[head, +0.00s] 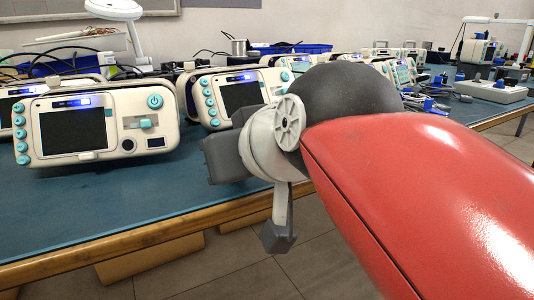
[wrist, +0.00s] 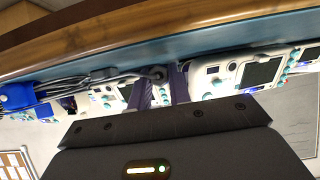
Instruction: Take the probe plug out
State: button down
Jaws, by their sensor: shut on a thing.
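In the wrist view my gripper (wrist: 160,90) reaches toward the monitors with its narrow dark purple fingers close together. It is shut on the probe plug (wrist: 157,73), a dark grey round end with a grey cable leading off to the left. Most of the plug is hidden between the fingers, and I cannot tell whether it still sits in a socket. A white monitor (wrist: 215,78) is just right of the fingers, and another white monitor (wrist: 112,97) is to their left. In the head view my own arm hides the plug and fingertips.
In the head view several white monitors stand on the blue bench, one at front left (head: 97,122) and one behind it (head: 238,95). The bench has a wooden front edge (head: 130,240). Grey cables and a blue item (wrist: 17,96) lie left in the wrist view.

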jog(key=shift+f, duration=0.4)
jog(key=c, duration=1.2)
grip_release()
jog(key=p+v, duration=0.1)
jog(key=v, duration=0.6)
jog(key=shift+s+d+r, duration=0.2)
jog(key=shift+s, duration=0.1)
